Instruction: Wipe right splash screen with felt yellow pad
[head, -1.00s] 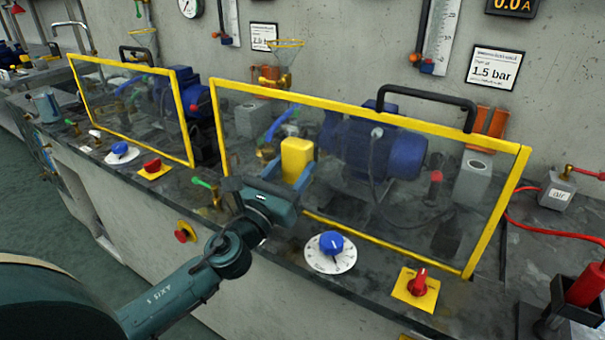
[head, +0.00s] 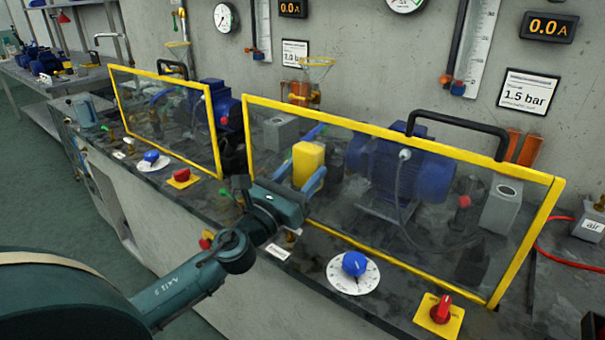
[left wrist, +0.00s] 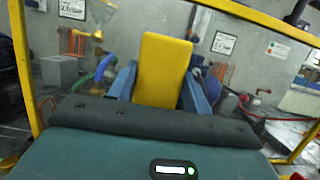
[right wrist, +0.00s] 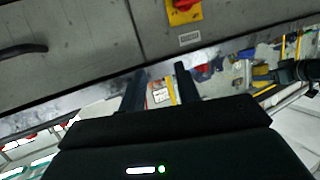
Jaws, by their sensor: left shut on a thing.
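The right splash screen (head: 400,134) is a clear pane in a yellow frame with a black handle on top, upright on the bench. My left gripper (head: 301,178) is shut on the yellow felt pad (head: 308,163), in front of the pane's left part. In the left wrist view the pad (left wrist: 163,70) stands up between the blue fingers, with the screen's yellow frame (left wrist: 24,70) around it. Whether the pad touches the pane I cannot tell. My right gripper (right wrist: 160,82) shows only in the right wrist view, with its fingers apart and nothing between them.
A left splash screen (head: 213,130) stands farther along the bench. In front of the right screen are a blue knob (head: 354,263) on a white dial and a red knob (head: 440,308) on a yellow plate. A blue pump (head: 400,175) sits behind the pane.

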